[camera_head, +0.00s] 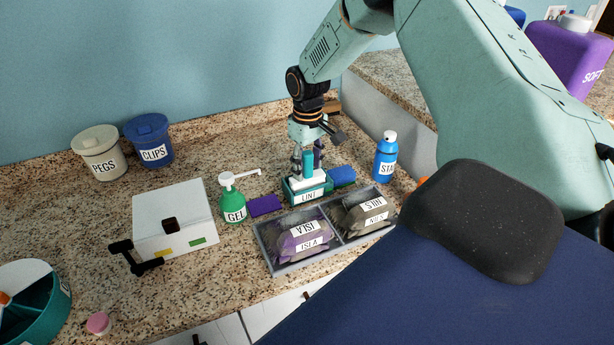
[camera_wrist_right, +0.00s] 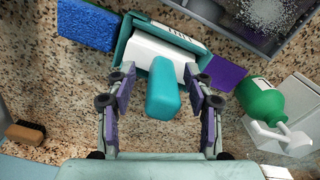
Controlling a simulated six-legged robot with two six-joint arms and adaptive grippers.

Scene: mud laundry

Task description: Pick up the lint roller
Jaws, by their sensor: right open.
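The lint roller has a teal handle (camera_head: 308,163) pointing up and a white roll (camera_head: 308,181). It stands in a teal holder (camera_head: 307,195) labelled LINT on the counter. My right gripper (camera_head: 307,158) is above the holder with its fingers pointing down around the handle. In the right wrist view the handle (camera_wrist_right: 163,88) lies between the two open fingers, with a gap on each side. The white roll also shows there (camera_wrist_right: 150,52). My left gripper is in neither view.
A grey divided tray (camera_head: 271,262) with labelled bundles lies in front.

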